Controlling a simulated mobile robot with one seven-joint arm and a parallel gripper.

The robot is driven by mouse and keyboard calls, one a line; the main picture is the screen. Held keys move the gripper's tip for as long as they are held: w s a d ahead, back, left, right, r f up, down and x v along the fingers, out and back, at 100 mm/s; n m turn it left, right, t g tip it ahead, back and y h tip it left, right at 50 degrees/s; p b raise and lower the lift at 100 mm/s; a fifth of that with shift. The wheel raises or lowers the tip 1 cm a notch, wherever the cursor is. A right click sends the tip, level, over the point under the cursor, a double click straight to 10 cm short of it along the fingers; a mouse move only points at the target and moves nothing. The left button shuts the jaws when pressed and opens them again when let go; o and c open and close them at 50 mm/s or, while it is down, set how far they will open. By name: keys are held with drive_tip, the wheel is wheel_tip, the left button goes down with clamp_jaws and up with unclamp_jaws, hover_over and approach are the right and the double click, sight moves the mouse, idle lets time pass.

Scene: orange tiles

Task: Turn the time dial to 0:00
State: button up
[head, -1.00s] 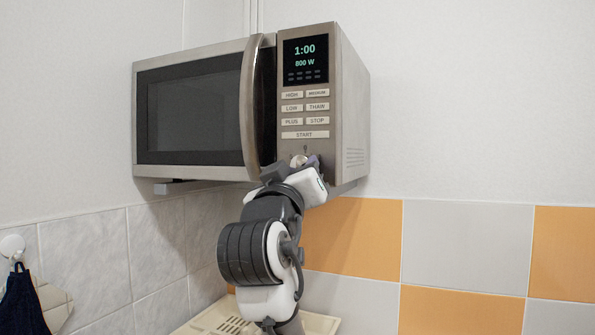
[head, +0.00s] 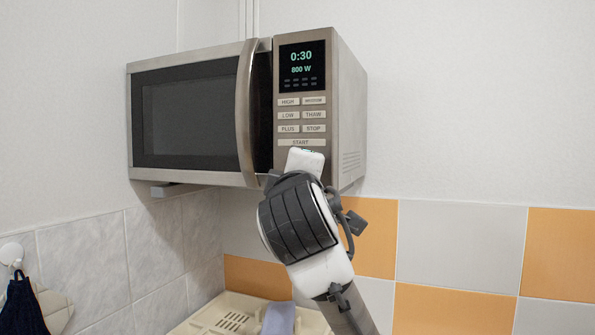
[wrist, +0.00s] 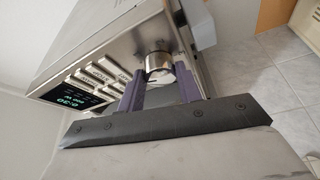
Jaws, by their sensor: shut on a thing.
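The microwave (head: 190,115) hangs on the wall with its door shut, and its display (head: 302,65) reads 0:30 and 800 W. The display also shows in the wrist view (wrist: 72,101). The time dial is a round metal knob (wrist: 158,64) on the control panel below the buttons; in the head view my arm hides it. My gripper (wrist: 158,82) has its two purple fingers on either side of the dial and is shut on it. The wrist view is rolled well over relative to the panel. In the head view the gripper's white body covers the panel's lower part.
The long door handle (head: 246,112) stands out just left of the control panel. A cream drying rack (head: 215,315) lies below. A dark cloth (head: 22,303) hangs from a white hook at far left. The tiled wall on the right is clear.

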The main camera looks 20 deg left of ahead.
drive_tip(key=shift+r+n+g+p, duration=0.1)
drive_tip(key=shift+n+g+p, duration=0.35)
drive_tip(key=shift+n, duration=1.15)
drive_tip(key=o, duration=1)
drive_tip(key=b+v, duration=0.5)
drive_tip(key=v, duration=0.9)
drive_tip(key=shift+a+r, duration=0.1)
drive_tip(key=shift+r, duration=0.15)
drive_tip(key=shift+w, duration=0.1)
